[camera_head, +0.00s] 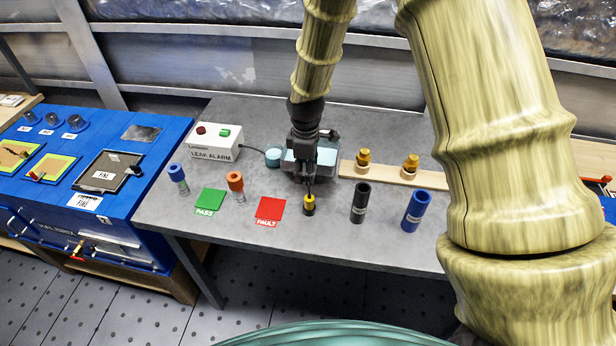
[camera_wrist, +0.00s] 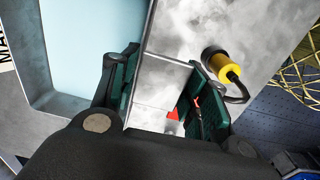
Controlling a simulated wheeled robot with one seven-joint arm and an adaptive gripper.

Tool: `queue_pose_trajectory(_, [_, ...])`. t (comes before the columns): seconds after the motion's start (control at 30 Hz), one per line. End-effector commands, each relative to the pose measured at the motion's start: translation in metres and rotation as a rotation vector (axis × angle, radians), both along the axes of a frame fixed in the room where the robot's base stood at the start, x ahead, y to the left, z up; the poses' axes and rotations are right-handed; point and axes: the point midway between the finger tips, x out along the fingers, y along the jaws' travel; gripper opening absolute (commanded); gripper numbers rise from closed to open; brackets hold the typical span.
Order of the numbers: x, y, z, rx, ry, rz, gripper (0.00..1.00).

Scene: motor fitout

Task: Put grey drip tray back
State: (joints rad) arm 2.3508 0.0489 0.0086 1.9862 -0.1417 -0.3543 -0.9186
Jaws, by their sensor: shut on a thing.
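The grey drip tray (camera_head: 328,157) is at the middle of the grey table, partly hidden behind my gripper (camera_head: 305,155). In the wrist view, the drip tray (camera_wrist: 42,88) fills the upper left, with a pale blue inside and a grey rim. My gripper (camera_wrist: 165,92) has its two dark green finger pads on either side of the tray's near wall and is shut on it. In the head view my gripper points down at the tray and hides much of it. I cannot tell whether the tray touches the table.

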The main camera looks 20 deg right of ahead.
Motion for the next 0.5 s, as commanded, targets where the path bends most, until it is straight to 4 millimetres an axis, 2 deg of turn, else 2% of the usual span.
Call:
queue_pose_trajectory(0.17, [-0.001,-0.001,-0.009,0.0,0.0,-0.001,0.08])
queue_pose_trajectory(0.5, [-0.001,-0.001,-0.04,0.0,0.0,-0.002,0.08])
